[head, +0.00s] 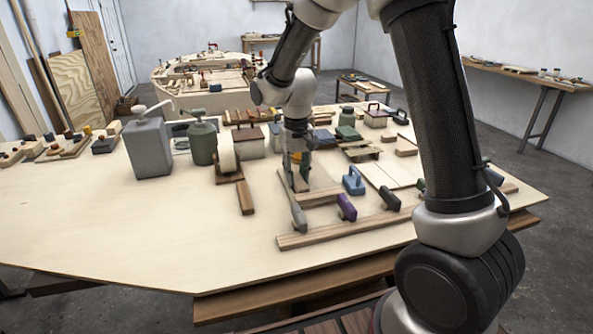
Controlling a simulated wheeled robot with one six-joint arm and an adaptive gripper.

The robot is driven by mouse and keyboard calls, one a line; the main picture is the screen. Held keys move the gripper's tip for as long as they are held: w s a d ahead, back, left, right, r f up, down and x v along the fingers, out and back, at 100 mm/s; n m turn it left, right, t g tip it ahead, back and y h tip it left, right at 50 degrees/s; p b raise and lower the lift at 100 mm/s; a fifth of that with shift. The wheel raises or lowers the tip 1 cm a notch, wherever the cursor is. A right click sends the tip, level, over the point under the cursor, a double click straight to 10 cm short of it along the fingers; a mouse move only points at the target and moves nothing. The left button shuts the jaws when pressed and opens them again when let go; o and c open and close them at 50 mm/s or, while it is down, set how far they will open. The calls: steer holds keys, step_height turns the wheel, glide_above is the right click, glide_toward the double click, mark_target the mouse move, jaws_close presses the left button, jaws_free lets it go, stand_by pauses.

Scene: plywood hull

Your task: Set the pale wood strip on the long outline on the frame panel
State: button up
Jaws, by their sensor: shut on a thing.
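My gripper (298,172) is at the middle of the workbench, pointing down and shut on a narrow piece of wood. I take this for the pale wood strip; the fingers mostly hide it, and its ends are hard to make out. It is low over a brown-edged board, and I cannot tell whether it touches it. A flat pale panel (392,174) with thin lines lies to the right of the gripper. I take it for the frame panel, but the long outline is too small to tell.
Several boxes and tools crowd behind. The bench's front left is clear.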

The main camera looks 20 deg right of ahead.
stand_by(0.9)
steer(key=o, duration=1)
step_height(320, 180, up, 12)
steer(key=shift+f, duration=0.1)
